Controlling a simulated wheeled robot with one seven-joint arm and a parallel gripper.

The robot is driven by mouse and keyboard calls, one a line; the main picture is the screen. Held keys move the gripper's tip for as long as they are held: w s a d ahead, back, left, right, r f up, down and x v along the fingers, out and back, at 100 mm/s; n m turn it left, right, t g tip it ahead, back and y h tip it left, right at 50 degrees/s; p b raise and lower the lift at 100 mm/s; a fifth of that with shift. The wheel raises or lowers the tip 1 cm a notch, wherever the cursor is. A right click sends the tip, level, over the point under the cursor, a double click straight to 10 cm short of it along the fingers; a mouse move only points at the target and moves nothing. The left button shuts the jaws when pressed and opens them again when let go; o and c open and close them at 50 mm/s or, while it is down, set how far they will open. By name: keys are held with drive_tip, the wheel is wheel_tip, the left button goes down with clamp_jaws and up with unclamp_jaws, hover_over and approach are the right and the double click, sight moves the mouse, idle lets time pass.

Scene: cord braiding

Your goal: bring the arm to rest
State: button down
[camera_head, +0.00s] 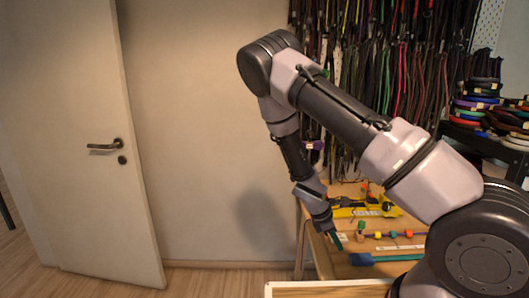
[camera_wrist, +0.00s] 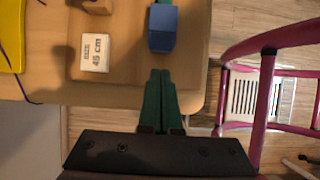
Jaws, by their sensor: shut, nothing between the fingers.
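My gripper (camera_head: 337,241) is shut and empty at the left edge of the wooden workbench (camera_head: 333,268) in the head view. My arm reaches in from the lower right, bends at the top and points down. In the wrist view the green fingertips of my gripper (camera_wrist: 160,78) are together, just over the bench's edge. A blue block with a green part (camera_wrist: 162,28) lies on the bench just beyond the fingertips. A white label reading "45 CM" (camera_wrist: 95,52) lies to its left.
Cords hang densely on the back wall (camera_head: 390,80). Cord coils (camera_head: 480,105) are stacked on a dark shelf at right. A yellow tool (camera_head: 370,211) and coloured blocks (camera_head: 378,235) lie on the bench. A door (camera_head: 80,140) is at left. A pink metal frame (camera_wrist: 265,85) stands beside the bench.

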wheel_tip(320, 180, up, 27)
drive_tip(key=a+m+t+y, duration=0.25)
drive_tip(key=m+y, duration=0.35)
drive_tip(key=m, duration=0.6)
drive_tip(key=s+d+r+m+t+y, duration=0.1)
drive_tip(key=s+r+m, duration=0.4)
drive_tip(key=r, duration=0.6)
drive_tip(key=s+d+r+m+t, duration=0.2)
drive_tip(key=s+r+m, duration=0.3)
drive_tip(key=s+r, duration=0.4)
drive_tip(key=shift+s+d+r+t+y, duration=0.15)
drive_tip(key=shift+s+r+t+y, duration=0.25)
drive_tip(key=shift+r+t, duration=0.5)
